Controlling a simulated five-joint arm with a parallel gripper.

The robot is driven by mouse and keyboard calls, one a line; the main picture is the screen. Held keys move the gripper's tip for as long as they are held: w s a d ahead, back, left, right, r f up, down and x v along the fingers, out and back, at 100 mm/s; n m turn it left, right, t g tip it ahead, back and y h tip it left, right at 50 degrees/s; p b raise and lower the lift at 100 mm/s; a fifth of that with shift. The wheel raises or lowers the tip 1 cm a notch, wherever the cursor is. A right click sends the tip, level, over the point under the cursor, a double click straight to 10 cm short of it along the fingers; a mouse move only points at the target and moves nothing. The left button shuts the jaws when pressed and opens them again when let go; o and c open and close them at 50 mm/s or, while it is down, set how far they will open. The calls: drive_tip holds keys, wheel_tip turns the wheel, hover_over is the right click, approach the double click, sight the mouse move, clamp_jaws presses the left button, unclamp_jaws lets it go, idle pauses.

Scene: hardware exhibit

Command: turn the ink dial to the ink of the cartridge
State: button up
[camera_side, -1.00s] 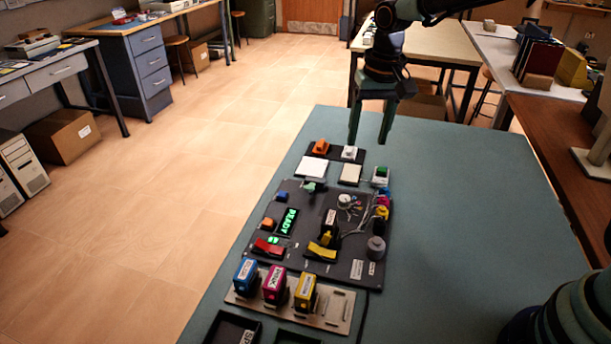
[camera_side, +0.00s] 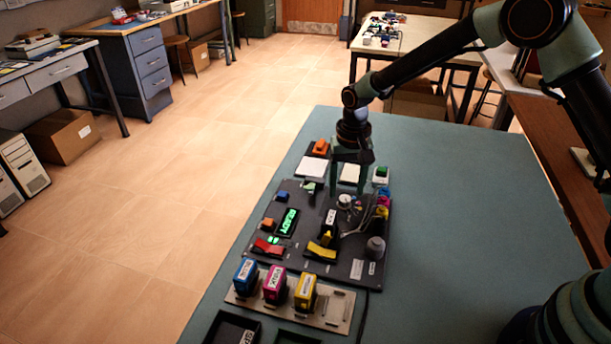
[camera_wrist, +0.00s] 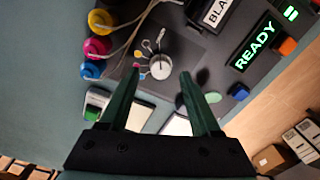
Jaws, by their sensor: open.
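The ink dial (camera_wrist: 160,67) is a round white knob with small coloured marks beside it, including pink and yellow. It also shows in the side view (camera_side: 344,201) on the dark panel. A black cartridge (camera_side: 330,219) stands upright in the panel in front of the dial. Its label, partly cut off in the wrist view (camera_wrist: 215,14), reads "BLA". My gripper (camera_wrist: 158,76) is open and empty, pointing down. In the wrist view the dial appears between its fingertips. In the side view my gripper (camera_side: 348,188) hangs just above and behind the dial; I cannot tell whether it touches.
A green "READY" display (camera_side: 287,221) is on the panel's left. Pale cables and coloured plugs (camera_wrist: 97,46) lie beside the dial. Red (camera_side: 267,246) and yellow (camera_side: 321,251) rockers sit at the front. Blue, magenta and yellow cartridges stand in a rack (camera_side: 339,310). The right tabletop is clear.

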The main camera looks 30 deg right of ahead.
drive_tip(key=shift+f, duration=1.1)
clamp_jaws()
drive_tip(key=shift+n, duration=2.9)
drive_tip(key=shift+d, duration=0.1)
unclamp_jaws()
